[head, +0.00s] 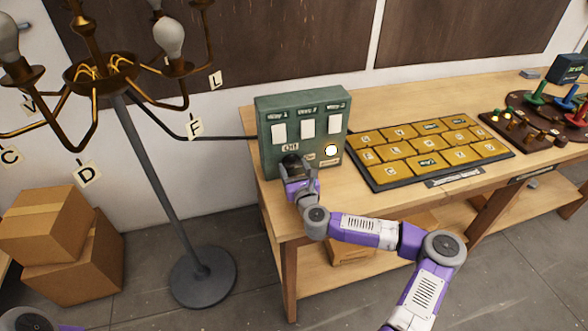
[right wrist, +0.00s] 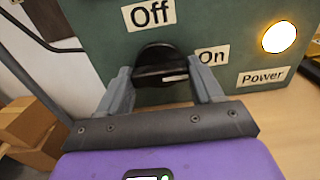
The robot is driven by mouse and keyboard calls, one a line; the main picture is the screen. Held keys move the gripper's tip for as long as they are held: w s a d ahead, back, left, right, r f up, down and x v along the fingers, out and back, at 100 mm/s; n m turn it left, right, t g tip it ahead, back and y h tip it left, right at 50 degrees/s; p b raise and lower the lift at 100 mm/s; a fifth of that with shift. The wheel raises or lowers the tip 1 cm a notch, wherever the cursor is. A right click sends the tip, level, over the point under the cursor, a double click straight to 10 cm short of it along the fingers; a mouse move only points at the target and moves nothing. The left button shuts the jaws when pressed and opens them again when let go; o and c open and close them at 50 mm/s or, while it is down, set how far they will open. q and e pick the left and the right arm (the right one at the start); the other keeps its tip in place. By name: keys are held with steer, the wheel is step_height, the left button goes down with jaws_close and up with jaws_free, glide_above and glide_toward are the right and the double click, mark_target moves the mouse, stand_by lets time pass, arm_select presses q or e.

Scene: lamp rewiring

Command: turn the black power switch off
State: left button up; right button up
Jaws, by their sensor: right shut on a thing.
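The black power switch (right wrist: 158,60) is a round knob on the front of a green control box (head: 270,118). In the right wrist view it sits between my two grey fingers, below the "Off" label (right wrist: 149,14) and left of the "On" label (right wrist: 212,56). A pale mark on the knob lies to the right, on the "On" side. My right gripper (right wrist: 163,92) is shut on the switch; in the head view the gripper (head: 292,168) covers most of it. The round power light (right wrist: 280,37) glows white-yellow. My left gripper is not in view.
The box stands on a wooden workbench (head: 375,205), left of a tray of yellow labelled tiles (head: 425,150). A brass lamp with a grey pole (head: 160,180) stands left of the bench. Cardboard boxes (head: 60,235) are stacked at the far left.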

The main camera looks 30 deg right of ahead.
steer(key=shift+c, duration=0.6)
steer(key=shift+n, duration=0.4)
steer(key=n+p, duration=0.1)
steer(key=n, duration=0.3)
steer(key=shift+n+p, duration=0.3)
steer(key=shift+n, duration=0.1)
steer(key=n, duration=0.3)
steer(key=shift+n, duration=0.4)
steer(key=n, duration=0.2)
steer(key=shift+n, duration=0.3)
steer(key=n, duration=0.2)
steer(key=shift+n, duration=0.3)
steer(key=shift+n+b, duration=0.45)
steer(key=shift+n, duration=1.15)
